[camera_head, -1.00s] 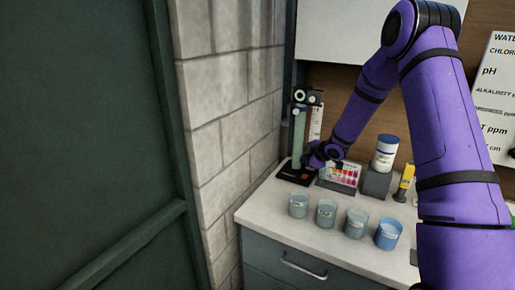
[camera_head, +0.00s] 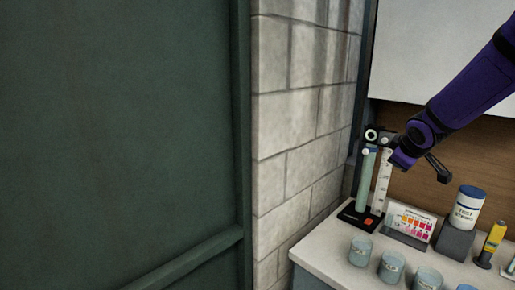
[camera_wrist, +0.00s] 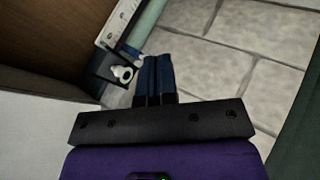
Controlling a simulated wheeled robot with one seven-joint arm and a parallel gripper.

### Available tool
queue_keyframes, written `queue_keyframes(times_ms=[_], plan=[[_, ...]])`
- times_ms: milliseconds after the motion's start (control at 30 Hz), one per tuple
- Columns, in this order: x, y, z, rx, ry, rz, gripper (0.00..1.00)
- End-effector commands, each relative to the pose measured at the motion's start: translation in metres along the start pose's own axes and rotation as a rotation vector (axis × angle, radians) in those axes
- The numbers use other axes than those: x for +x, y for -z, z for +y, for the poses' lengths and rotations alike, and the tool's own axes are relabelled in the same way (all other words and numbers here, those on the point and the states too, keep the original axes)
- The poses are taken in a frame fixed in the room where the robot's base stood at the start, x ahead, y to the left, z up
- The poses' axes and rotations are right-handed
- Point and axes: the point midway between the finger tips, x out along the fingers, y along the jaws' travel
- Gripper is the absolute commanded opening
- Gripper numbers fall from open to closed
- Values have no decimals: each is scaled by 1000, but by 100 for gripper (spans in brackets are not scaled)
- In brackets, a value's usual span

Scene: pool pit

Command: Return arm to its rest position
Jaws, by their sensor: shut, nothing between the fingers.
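My purple arm reaches in from the upper right in the head view. My gripper (camera_head: 437,168) is in the air above the counter, to the right of a stand with a green tube and a white scale (camera_head: 370,185). In the wrist view my gripper (camera_wrist: 155,58) has its two dark blue fingers together, with nothing between them. The top of the stand (camera_wrist: 118,70) shows just left of the fingers in that view. I cannot tell the exact gap between them.
A colour chart (camera_head: 410,222), a test strips tub (camera_head: 468,208) on a grey block and a yellow bottle (camera_head: 491,243) stand on the white counter (camera_head: 318,250). Several cups (camera_head: 391,266) line its front. A block wall (camera_head: 296,120) and green panel (camera_head: 120,130) are left.

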Motion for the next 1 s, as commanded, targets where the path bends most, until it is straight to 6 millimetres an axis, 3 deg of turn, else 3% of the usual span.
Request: queue_keyframes(times_ms=[100, 467, 700, 1000], plan=[[-40, -3, -5, 76, -11, -31, 0], [-145, -29, -40, 319, 10, -112, 0], [-205, -53, -78, 479, 61, -149, 0], [-268, -87, -133, 657, 167, -184, 0]])
